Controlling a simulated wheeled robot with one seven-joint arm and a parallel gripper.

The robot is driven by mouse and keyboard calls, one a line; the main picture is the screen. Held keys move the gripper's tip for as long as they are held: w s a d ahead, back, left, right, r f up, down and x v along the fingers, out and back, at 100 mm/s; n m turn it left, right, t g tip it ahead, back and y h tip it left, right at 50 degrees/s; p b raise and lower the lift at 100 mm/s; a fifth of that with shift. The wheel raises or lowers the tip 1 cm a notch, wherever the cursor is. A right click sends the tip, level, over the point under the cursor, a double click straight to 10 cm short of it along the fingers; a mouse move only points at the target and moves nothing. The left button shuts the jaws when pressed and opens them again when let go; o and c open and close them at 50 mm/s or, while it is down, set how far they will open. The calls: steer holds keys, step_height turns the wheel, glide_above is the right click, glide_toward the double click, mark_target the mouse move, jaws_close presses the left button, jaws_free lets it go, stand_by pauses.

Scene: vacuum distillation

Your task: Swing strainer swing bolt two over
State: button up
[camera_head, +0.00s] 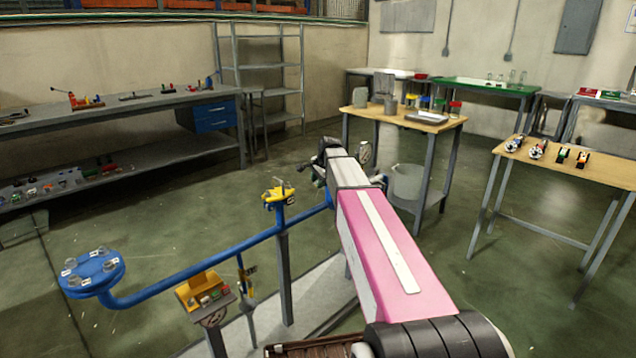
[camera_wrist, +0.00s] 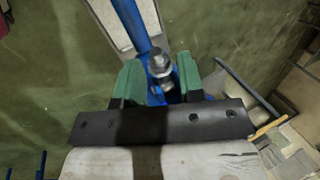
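In the wrist view, a grey metal bolt with a nut-like head (camera_wrist: 160,64) shows between the two green fingers of my gripper (camera_wrist: 159,77). The fingers are apart, with a gap visible on each side of the bolt. Blue metal of the fitting (camera_wrist: 155,97) shows around and below the bolt, and a blue pipe (camera_wrist: 131,20) runs up from it. I cannot tell which swing bolt this is. In the head view, my arm hides most of the strainer and the fingertips.
In the head view, the blue pipe (camera_head: 190,271) runs left to a round blue flange (camera_head: 91,272). A yellow valve part (camera_head: 278,195) and a yellow box (camera_head: 202,289) stand along it. A wooden table (camera_head: 440,124) stands behind my gripper, with a grey bucket (camera_head: 407,182) beneath.

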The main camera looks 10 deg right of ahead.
steer(key=shift+f, duration=0.25)
jaws_close()
steer(key=shift+s+a+f+t+h, duration=0.2)
steer(key=shift+f+t+h, duration=0.15)
steer(key=shift+h, duration=0.25)
steer(key=shift+w+f+n+t+h, duration=0.1)
steer(key=shift+f+n+t+h, duration=0.2)
steer(key=shift+t+h, duration=0.25)
jaws_free()
steer(key=shift+r, duration=0.1)
